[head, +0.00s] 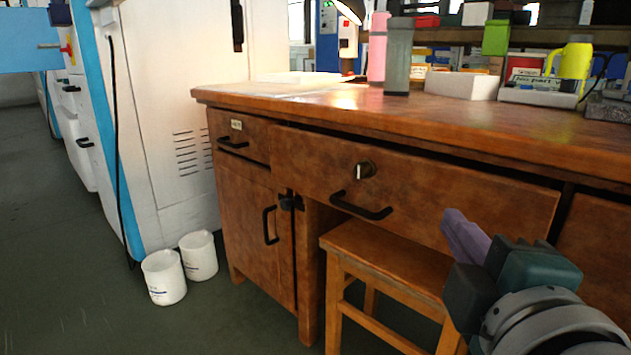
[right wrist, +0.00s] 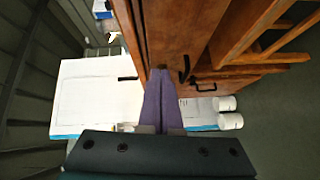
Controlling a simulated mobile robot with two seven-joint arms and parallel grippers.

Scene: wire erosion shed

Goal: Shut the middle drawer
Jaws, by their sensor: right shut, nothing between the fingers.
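The middle drawer (head: 420,185) is the wide brown wooden front under the bench top, with a round lock (head: 364,170) and a black bar handle (head: 361,206). It stands out a little from the bench, with a dark gap along its top and right edges. My right gripper (head: 462,235) is in front of the drawer's lower right part, right of the handle. Its purple fingers are together and empty; they show also in the right wrist view (right wrist: 158,98). I cannot tell whether they touch the drawer front. My left gripper is in neither view.
A wooden stool (head: 385,255) stands under the middle drawer, close to my right gripper. Left are a small drawer (head: 250,148) and a cupboard door (head: 245,215), both looking shut. Two white buckets (head: 164,278) stand on the floor. Bottles and boxes stand on the bench top (head: 450,115).

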